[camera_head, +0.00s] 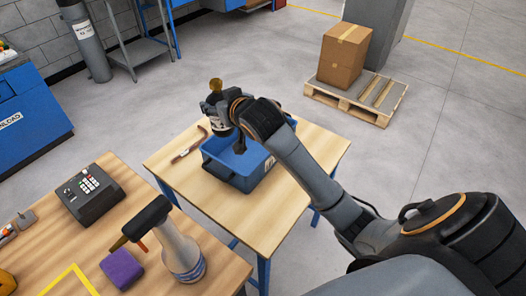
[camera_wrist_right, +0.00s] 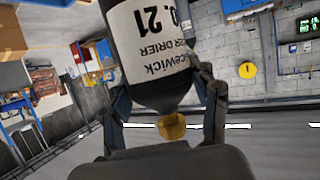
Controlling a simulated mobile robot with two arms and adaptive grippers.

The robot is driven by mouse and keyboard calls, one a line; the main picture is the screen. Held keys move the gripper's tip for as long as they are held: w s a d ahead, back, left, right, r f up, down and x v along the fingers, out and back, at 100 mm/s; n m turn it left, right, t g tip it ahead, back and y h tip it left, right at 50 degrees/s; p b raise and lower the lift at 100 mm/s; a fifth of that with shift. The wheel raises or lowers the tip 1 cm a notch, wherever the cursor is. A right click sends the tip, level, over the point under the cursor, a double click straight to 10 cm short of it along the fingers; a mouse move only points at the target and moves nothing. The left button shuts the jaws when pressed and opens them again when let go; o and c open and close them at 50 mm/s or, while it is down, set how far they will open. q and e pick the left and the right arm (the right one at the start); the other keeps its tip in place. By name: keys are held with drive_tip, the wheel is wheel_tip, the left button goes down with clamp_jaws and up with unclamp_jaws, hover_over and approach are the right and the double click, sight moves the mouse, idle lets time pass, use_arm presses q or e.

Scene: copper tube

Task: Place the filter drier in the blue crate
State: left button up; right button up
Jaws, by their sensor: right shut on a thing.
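The filter drier (camera_wrist_right: 155,45) is a dark cylinder with a white label and a copper stub at its end. It fills the upper middle of the right wrist view, between the two fingers of my right gripper (camera_wrist_right: 163,98), which is shut on it. In the head view, my right gripper (camera_head: 228,108) holds the drier roughly upright above the blue crate (camera_head: 226,174). The copper stub points up, and the gripper partly hides the drier body. The open crate stands on a wooden table; my arm covers part of its far right side. My left gripper is out of view.
The nearer bench holds a spray bottle (camera_head: 183,250), a purple block (camera_head: 122,268) and a keypad box (camera_head: 90,195).

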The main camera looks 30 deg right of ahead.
use_arm(q)
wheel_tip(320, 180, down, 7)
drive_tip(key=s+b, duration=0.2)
drive_tip(key=b, duration=0.3)
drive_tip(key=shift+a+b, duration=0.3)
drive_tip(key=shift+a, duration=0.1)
use_arm(e)
drive_tip(key=w+d+f, duration=0.1)
drive_tip(key=d+f, duration=0.1)
drive_tip(key=f, duration=0.9)
drive_tip(key=w+d+f, duration=0.1)
drive_tip(key=d+f, duration=0.2)
drive_tip(key=f, duration=0.7)
drive_tip(key=shift+w+f+m+h, duration=0.3)
drive_tip(key=shift+f, duration=0.1)
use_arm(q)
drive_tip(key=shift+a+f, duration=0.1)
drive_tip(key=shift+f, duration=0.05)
use_arm(e)
drive_tip(key=shift+f, duration=0.15)
drive_tip(key=o, duration=1.7)
drive_tip(key=shift+f, duration=0.1)
drive_tip(key=shift+c, duration=0.2)
